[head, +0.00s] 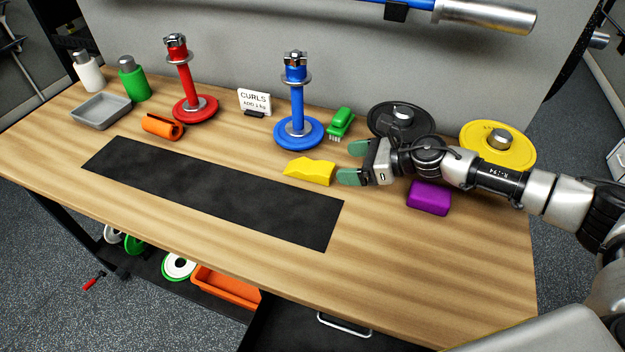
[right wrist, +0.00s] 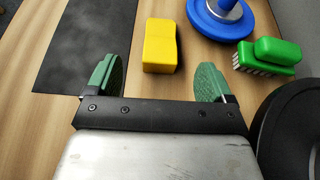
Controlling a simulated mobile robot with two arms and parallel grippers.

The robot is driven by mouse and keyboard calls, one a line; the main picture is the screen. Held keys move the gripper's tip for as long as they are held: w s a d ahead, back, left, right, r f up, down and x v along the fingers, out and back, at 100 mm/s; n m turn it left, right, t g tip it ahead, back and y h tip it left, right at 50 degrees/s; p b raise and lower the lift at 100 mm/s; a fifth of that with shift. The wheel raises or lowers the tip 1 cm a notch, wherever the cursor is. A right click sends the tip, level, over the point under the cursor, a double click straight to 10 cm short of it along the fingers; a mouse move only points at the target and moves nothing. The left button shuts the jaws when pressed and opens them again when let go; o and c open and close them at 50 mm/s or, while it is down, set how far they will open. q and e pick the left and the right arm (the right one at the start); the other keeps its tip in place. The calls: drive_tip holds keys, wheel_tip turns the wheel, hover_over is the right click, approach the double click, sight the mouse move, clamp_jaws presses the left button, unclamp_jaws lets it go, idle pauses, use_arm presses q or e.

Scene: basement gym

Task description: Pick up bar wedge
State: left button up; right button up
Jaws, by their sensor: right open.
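The bar wedge looks to be the yellow block (head: 310,171) with a dipped top, lying on the wooden bench just behind the right part of the black mat. It also shows in the right wrist view (right wrist: 160,46), ahead of the fingers and between their lines. My right gripper (head: 352,163) is open and empty, with green fingertips, just right of the yellow block. A small gap separates the fingertips from the block in the right wrist view. My left gripper is not in view.
The black mat (head: 210,190) lies flat. Behind the block stands a blue dumbbell (head: 297,130), with a green brush (head: 341,122) beside it. A purple block (head: 429,197), a black plate (head: 385,118) and a yellow plate (head: 515,150) are near my right arm. The front right bench is clear.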

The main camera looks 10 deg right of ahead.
sight(324, 167)
drive_tip(key=shift+f, duration=0.6)
drive_tip(key=p+x, duration=0.1)
drive_tip(key=x, duration=0.6)
drive_tip(key=shift+w+a+f, duration=0.15)
drive_tip(key=shift+w+f, duration=0.1)
drive_tip(key=shift+f, duration=0.1)
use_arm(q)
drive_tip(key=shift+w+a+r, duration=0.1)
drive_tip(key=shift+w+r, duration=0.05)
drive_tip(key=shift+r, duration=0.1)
use_arm(e)
drive_tip(key=c, duration=1)
drive_tip(key=shift+c, duration=0.4)
drive_tip(key=shift+r, duration=0.15)
